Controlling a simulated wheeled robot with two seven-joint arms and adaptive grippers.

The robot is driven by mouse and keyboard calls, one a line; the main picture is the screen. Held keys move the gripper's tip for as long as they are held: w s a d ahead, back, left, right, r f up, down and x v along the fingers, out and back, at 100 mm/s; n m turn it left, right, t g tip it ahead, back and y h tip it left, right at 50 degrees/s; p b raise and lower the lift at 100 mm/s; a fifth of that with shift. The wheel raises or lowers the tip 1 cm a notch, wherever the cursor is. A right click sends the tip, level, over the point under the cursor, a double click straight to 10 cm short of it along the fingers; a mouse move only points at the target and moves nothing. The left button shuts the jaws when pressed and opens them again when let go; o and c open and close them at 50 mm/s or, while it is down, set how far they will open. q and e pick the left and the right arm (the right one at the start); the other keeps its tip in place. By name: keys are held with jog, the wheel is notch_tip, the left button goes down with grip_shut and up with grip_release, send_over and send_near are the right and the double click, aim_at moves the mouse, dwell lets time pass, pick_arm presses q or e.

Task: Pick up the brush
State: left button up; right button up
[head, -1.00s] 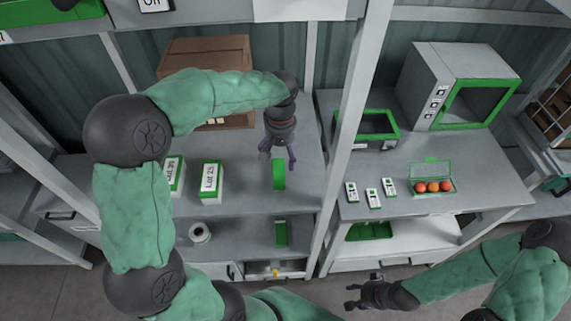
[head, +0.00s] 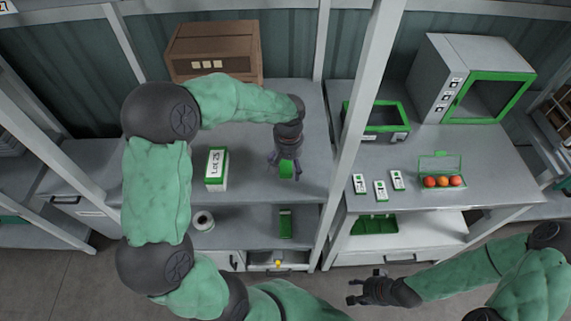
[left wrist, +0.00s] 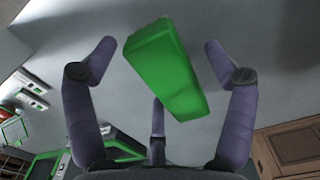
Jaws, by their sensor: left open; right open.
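A green block-shaped thing, which looks like the brush (head: 287,171), lies on the left table top; its bristles cannot be made out. My left gripper (head: 287,170) is above it with open fingers, partly covering it in the head view. In the left wrist view the green brush (left wrist: 165,70) shows between the spread fingers of my left gripper (left wrist: 165,62), with gaps at both sides and nothing gripped. My right gripper (head: 357,287) is open and empty, low in front of the right bench.
A white-green "Lot 25" box (head: 216,169) stands left of the brush, and a brown wooden crate (head: 214,49) behind. A grey post (head: 357,120) rises close to the right. A roll (head: 203,221) and a green item (head: 285,223) are on the lower shelf.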

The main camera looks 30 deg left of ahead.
pick_arm(q)
jog(key=shift+f, duration=0.25)
dwell(0.6)
jog(key=c, duration=1.3)
